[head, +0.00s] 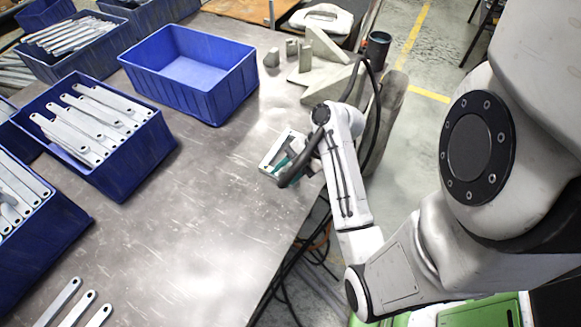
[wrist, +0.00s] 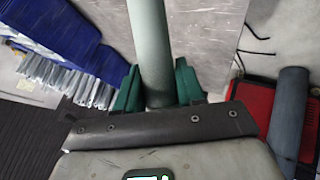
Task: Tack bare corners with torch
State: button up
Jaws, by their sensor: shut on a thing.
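My gripper (wrist: 158,86) has green fingers closed on either side of a grey-green tube (wrist: 148,40), which looks like the torch handle. The tube runs from between the fingers to the top edge of the wrist view; its tip is out of sight there. Galvanized strips (head: 92,122) with holes lie in a blue bin; loose ones (head: 78,302) lie at the lower left. No bare corners can be made out.
An empty blue bin (head: 190,72) stands at the back middle. Grey angled blocks (head: 318,55) and a dark cup (head: 377,48) are at the far edge. A black hose (head: 376,115) loops beside my arm. The table's middle (head: 190,220) is clear.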

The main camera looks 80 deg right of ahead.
jog(key=shift+s+d+r+y, duration=0.2)
jog(key=shift+s+d+y, duration=0.15)
jog(key=shift+s, duration=0.25)
notch_tip(320, 180, down, 6)
jog(key=shift+n, duration=0.3)
jog(key=shift+f+b, duration=0.4)
jog(key=shift+f, duration=0.1)
dwell(2.6)
jog(key=shift+r+p, duration=0.45)
jog(key=shift+r, duration=2.65)
